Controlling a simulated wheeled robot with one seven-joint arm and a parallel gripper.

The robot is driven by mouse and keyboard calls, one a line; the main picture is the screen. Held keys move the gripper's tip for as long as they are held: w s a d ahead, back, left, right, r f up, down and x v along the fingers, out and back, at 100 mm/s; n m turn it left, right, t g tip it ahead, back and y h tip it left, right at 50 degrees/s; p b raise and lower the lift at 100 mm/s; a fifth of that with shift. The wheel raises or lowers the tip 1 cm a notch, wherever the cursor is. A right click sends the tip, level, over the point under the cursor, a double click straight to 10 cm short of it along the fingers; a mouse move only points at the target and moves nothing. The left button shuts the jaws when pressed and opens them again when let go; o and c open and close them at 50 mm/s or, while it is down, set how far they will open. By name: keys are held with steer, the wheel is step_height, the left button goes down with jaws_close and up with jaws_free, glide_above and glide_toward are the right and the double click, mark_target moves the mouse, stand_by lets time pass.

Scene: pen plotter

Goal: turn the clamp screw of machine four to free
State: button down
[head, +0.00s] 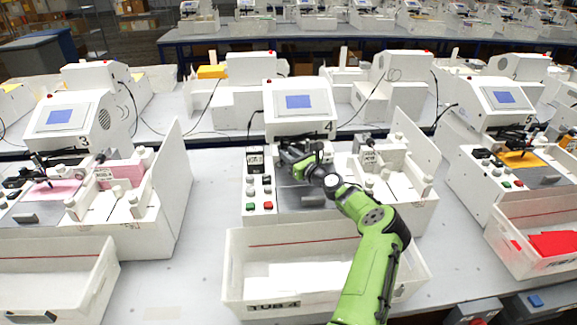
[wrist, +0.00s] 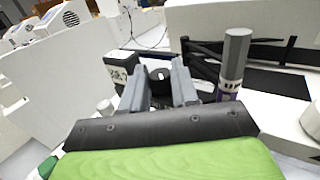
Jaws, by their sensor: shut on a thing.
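Machine four (head: 297,100) stands in the middle of the head view, with a blue screen and a 4 on its front. My gripper (head: 288,155) reaches over its bed from the right. In the wrist view, my gripper (wrist: 162,82) has a finger on each side of a black round knob, the clamp screw (wrist: 161,73), and is shut on it. A white mark shows on the knob's face. Its lower part is hidden by the fingers. A pen (wrist: 235,58) with a grey top and purple label stands upright to the right. In the head view my gripper hides the screw.
A black block with a white label (wrist: 121,73) stands left of the fingers. Machine four's buttons (head: 258,194) are left of its bed, and a white tray labelled TUB 4 (head: 236,275) is in front. Machine three (head: 68,118) and machine five (head: 500,105) stand either side.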

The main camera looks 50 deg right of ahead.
steer(key=shift+d+f+n+y+b, duration=0.15)
steer(key=shift+n+y+b, duration=0.45)
steer(key=shift+y+b, duration=0.35)
steer(key=c, duration=0.9)
jaws_free()
steer(key=shift+o, duration=0.2)
steer(key=s, duration=1.6)
steer(key=shift+w, duration=0.1)
